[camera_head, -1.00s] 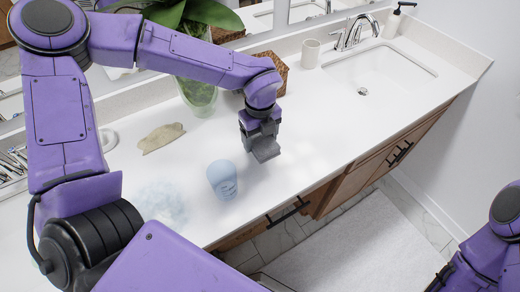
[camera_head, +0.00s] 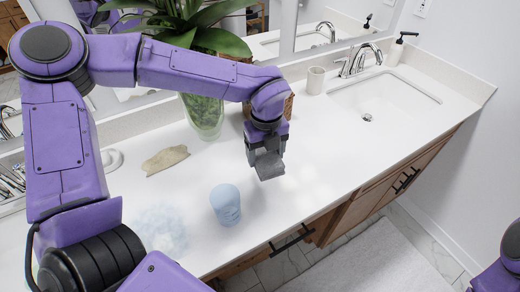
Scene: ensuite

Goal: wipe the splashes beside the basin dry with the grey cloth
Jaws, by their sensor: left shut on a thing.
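My left gripper (camera_head: 268,158) is over the white counter, left of the basin and in front of the wicker basket. It is shut on the grey cloth (camera_head: 269,167), a small dark grey piece at or just above the counter top; I cannot tell whether it touches. The white basin (camera_head: 385,98) is set into the counter at the right, under a chrome tap (camera_head: 358,60). Faint pale patches show on the counter just right of the cloth, but splashes are hard to make out. Only a piece of my right arm shows at the lower right edge; its gripper is out of view.
A pale blue cup-like container (camera_head: 225,205) stands near the front edge, beside a foamy bluish patch (camera_head: 160,230). A tan flat object (camera_head: 165,159), a plant vase (camera_head: 205,115), a wicker basket (camera_head: 288,106) and a beige tumbler (camera_head: 315,80) stand behind. Counter before the basin is clear.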

